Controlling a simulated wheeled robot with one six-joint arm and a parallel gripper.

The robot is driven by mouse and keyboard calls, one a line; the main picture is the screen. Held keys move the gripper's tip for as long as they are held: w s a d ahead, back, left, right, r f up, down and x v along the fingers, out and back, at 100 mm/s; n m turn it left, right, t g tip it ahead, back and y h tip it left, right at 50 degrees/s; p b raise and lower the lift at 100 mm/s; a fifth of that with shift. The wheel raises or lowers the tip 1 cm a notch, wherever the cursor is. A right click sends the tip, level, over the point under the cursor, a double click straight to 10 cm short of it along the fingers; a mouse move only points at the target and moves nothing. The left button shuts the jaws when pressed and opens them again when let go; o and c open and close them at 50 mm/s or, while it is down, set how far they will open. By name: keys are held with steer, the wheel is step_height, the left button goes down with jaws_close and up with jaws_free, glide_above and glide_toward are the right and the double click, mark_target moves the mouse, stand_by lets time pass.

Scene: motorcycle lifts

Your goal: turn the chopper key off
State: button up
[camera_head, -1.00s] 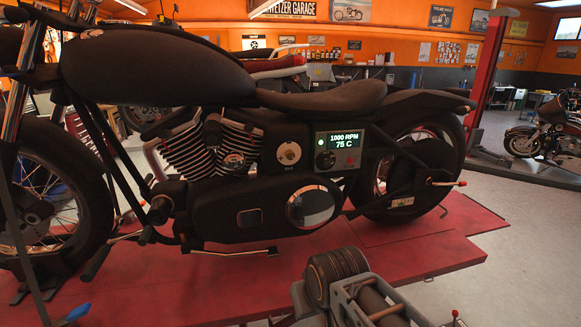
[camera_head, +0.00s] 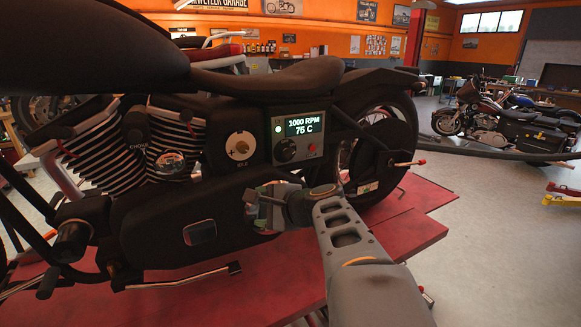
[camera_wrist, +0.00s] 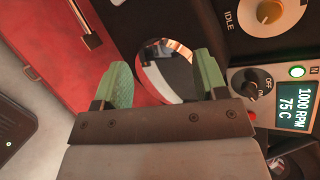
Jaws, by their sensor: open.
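The chopper's black key knob (camera_head: 286,150) sits on a grey panel (camera_head: 300,137) on the bike's side, below a screen reading 1000 RPM and 75 C. In the wrist view, the key knob (camera_wrist: 251,84) is at the right, with OFF and ON printed beside it; I cannot tell which mark it points to. My gripper (camera_head: 264,207) is below and left of the panel, apart from the knob. In the wrist view, my gripper (camera_wrist: 164,80) is open and empty, its green pads wide apart before the round mirror-like cover (camera_wrist: 165,70).
A green lamp (camera_head: 278,128) is lit on the panel. The yellow idle dial (camera_head: 241,147) is left of it, and a choke knob (camera_head: 172,162) further left. A red button (camera_wrist: 279,116) is close to the key knob.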

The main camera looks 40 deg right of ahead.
mark_target(291, 155)
steer(key=d+r+m+t+h+b, duration=0.1)
steer(key=d+r+m+t+h, duration=0.15)
steer(key=d+m, duration=0.35)
steer(key=d+r+m+t+h+b, duration=0.1)
steer(key=d+m+t+h, duration=0.15)
steer(key=d+m, duration=0.4)
steer(key=shift+n+h, duration=0.3)
steer(key=shift+n, duration=0.25)
steer(key=w+d, duration=0.1)
steer(key=w, duration=0.2)
steer(key=w+d+p, duration=0.1)
steer(key=w, duration=0.3)
steer(key=w+d+p, duration=0.1)
steer(key=w, duration=0.3)
steer(key=shift+w+d+r, duration=0.25)
steer(key=shift+d+r, duration=0.1)
steer(key=shift+r, duration=0.05)
steer(key=shift+w+d+p, duration=0.1)
steer(key=shift+w+p, duration=0.25)
steer(key=shift+w, duration=0.5)
steer(key=shift+f, duration=0.1)
steer(key=c, duration=0.9)
